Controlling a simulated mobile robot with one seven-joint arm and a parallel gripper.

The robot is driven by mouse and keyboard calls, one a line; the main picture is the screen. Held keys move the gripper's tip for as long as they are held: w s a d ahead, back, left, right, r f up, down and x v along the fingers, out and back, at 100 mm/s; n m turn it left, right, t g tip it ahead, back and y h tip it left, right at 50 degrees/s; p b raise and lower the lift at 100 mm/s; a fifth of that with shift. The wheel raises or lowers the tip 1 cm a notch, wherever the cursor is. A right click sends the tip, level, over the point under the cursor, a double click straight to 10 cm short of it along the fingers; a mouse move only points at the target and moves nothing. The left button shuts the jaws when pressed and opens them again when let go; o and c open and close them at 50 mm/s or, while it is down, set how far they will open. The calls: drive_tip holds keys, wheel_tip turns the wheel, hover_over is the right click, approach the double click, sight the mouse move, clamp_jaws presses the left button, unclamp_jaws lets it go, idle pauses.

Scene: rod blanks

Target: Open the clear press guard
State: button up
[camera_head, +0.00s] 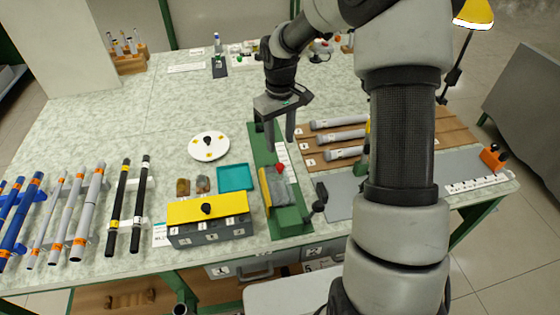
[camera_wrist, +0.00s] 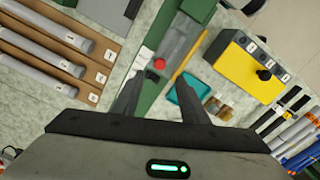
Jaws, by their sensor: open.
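The press is a long green base (camera_head: 259,143) standing near the middle of the bench. A greyish, see-through-looking part (camera_head: 279,190), which seems to be the clear guard, lies low along its near part; it also shows in the wrist view (camera_wrist: 178,42). A red knob (camera_head: 280,168) sits at the end of this part nearest my gripper, and it shows in the wrist view (camera_wrist: 159,63). My gripper (camera_head: 280,146) points down above the far part of the base, open and empty. In the wrist view the knob is just beyond and between the fingertips (camera_wrist: 160,84), apparently not touched.
A yellow-topped box (camera_head: 208,207) and a teal tray (camera_head: 235,178) stand left of the press. A brown rack (camera_head: 310,140) with grey rods lies close on the right. A black-knobbed lever (camera_head: 319,206) stands at the press's right. A white disc (camera_head: 209,146) lies behind the tray.

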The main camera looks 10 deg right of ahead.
sight(280, 165)
wheel_tip(280, 165, down, 10)
drive_tip(key=shift+r, duration=0.15)
drive_tip(key=shift+c, duration=0.4)
clamp_jaws()
